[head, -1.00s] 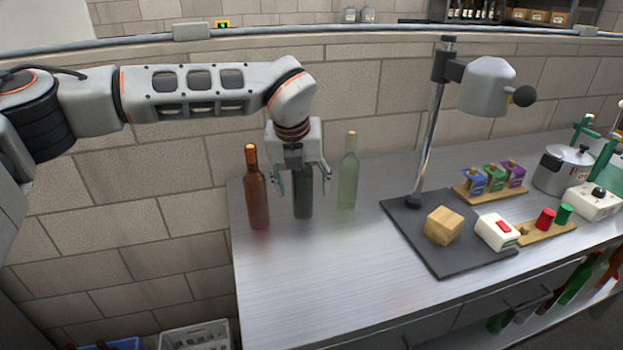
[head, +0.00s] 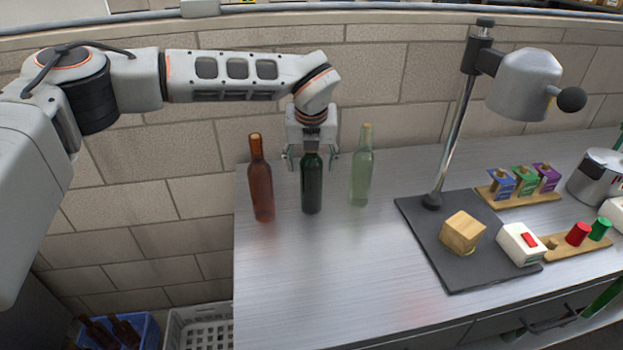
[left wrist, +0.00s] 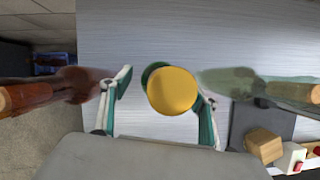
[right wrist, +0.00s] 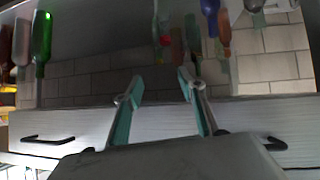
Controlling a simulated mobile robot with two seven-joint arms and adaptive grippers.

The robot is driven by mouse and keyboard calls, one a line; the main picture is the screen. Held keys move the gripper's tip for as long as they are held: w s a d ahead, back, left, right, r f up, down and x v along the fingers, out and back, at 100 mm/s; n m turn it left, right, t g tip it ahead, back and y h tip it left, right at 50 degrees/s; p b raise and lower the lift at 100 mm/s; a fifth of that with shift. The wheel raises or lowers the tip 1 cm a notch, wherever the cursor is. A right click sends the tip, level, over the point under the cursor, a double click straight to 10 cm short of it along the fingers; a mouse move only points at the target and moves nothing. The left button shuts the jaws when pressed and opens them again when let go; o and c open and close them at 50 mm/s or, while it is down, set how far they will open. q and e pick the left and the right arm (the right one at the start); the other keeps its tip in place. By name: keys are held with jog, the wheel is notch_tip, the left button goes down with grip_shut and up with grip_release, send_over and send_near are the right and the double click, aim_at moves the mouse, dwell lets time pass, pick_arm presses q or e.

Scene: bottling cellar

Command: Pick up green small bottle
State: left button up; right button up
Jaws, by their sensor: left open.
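A dark green bottle (head: 312,190) stands upright on the metal bench between a red-brown bottle (head: 261,190) and a pale clear-green bottle (head: 361,180). My left gripper (head: 311,163) points down over the dark green bottle, open, with one finger on each side of its neck. In the left wrist view its yellow cork top (left wrist: 172,91) lies between the spread fingers, with a visible gap at the left one. My right gripper (right wrist: 158,82) shows only in its wrist view, open, with nothing held between its fingers.
Small coloured boxes (head: 524,180) stand behind. The bench front is clear. Crates (head: 200,328) sit on the floor at left.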

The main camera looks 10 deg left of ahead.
pick_arm(q)
jog(key=shift+x, duration=0.9)
jog(key=shift+r, duration=0.1)
jog(key=shift+c, duration=0.2)
jog(key=shift+w+r, duration=0.1)
jog(key=shift+w, duration=0.05)
grip_shut()
